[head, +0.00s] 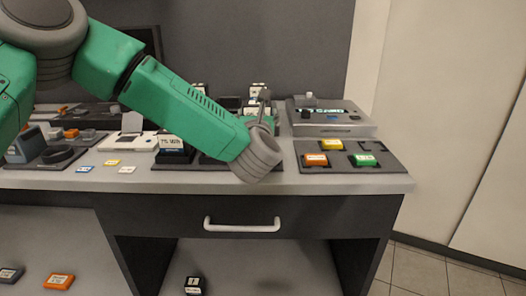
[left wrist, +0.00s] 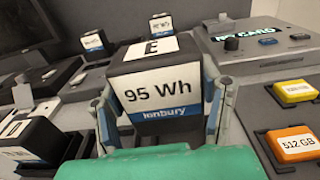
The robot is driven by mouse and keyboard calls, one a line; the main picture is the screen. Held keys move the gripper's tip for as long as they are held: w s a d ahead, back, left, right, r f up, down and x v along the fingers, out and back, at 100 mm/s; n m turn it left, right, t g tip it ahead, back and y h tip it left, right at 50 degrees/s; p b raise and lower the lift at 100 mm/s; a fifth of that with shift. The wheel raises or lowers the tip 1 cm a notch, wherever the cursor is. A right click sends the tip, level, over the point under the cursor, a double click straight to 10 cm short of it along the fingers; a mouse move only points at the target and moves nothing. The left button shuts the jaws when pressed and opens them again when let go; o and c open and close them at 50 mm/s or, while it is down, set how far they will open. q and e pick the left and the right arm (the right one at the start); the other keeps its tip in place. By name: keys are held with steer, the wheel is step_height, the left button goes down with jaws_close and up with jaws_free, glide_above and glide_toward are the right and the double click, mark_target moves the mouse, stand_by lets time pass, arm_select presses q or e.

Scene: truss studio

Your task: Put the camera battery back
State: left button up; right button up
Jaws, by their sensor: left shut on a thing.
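My left gripper (head: 263,100) reaches over the desk, its wrist hiding much of the area in front of it in the head view. In the left wrist view, the left gripper (left wrist: 163,98) is shut on a black camera battery (left wrist: 160,92). Its white label reads "95 Wh" above a blue "Ionbury" band, and an "E" shows on its top. Whether the battery's underside touches anything is hidden. Other black batteries stand in dark holders at the back (left wrist: 96,43) and at the left (left wrist: 28,142). My right gripper is not in view.
A grey card device (head: 332,117) stands at the back right. In front of it a dark tray (head: 345,171) holds yellow, orange and green cards. A labelled battery (head: 172,143) stands left of my wrist. Small loose cards (head: 112,162) lie near the desk's front edge.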

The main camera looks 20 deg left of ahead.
arm_select(q)
steer(key=shift+d+f, duration=0.1)
steer(key=shift+f, duration=0.65)
steer(key=f, duration=0.1)
steer(key=d+f, duration=0.1)
steer(key=f, duration=0.1)
steer(key=d+f+b, duration=0.1)
steer(key=shift+s+f, duration=0.15)
steer(key=shift+f, duration=0.2)
steer(key=shift+a+f, duration=0.25)
steer(key=shift+a, duration=0.2)
steer(key=o, duration=1.7)
steer(key=shift+a, duration=0.25)
steer(key=shift+d, duration=0.3)
steer(key=shift+s+d, duration=0.2)
steer(key=v, duration=1.1)
steer(key=shift+s+p, duration=0.2)
steer(key=shift+p, duration=0.2)
